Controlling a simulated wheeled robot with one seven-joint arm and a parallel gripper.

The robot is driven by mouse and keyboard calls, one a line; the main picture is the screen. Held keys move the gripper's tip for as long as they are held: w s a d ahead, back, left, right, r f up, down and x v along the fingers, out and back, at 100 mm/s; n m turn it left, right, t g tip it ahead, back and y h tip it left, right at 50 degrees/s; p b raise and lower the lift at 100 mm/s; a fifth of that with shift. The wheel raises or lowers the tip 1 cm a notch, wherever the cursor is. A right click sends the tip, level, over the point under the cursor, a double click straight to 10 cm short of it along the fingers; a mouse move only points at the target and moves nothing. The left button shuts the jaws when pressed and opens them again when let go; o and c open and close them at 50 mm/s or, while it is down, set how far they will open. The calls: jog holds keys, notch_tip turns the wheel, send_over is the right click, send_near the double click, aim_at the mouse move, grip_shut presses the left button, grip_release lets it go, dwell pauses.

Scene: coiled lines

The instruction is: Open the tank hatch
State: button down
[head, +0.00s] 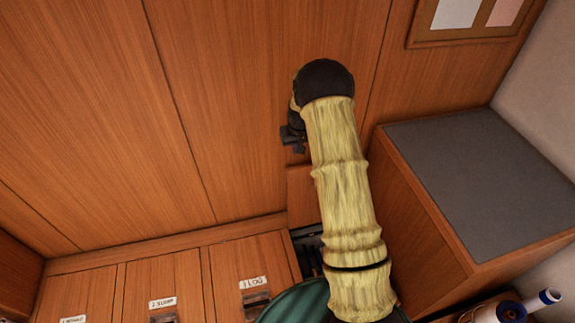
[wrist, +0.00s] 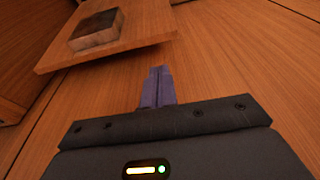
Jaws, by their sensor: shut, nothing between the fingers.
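In the head view a dark opening (head: 308,250) shows in the wooden top, partly hidden by my arm. A wooden panel (head: 300,200) stands up at its back edge and looks like a raised hatch lid; I cannot read a label on it. The wrist view shows a tilted wooden panel (wrist: 115,45) with a square metal pull (wrist: 97,30), up and left of the fingers. My gripper (head: 292,142) is above the opening, near the wooden wall. Its fingers (wrist: 157,88) are shut, with nothing between them, and appear apart from the panel.
A grey-topped wooden cabinet (head: 480,180) stands right of my arm. A pinboard (head: 470,20) hangs at the top right. A white and blue roll (head: 515,310) lies at the bottom right.

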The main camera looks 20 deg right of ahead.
jog(key=shift+w+f, duration=0.15)
jog(key=shift+f, duration=0.05)
jog(key=p+x, duration=0.1)
jog(key=x, duration=0.7)
jog(key=shift+w+f, duration=0.1)
jog(key=shift+f, duration=0.2)
jog(key=shift+w+f+p, duration=0.25)
jog(key=shift+f+p, duration=0.05)
jog(key=shift+f, duration=0.3)
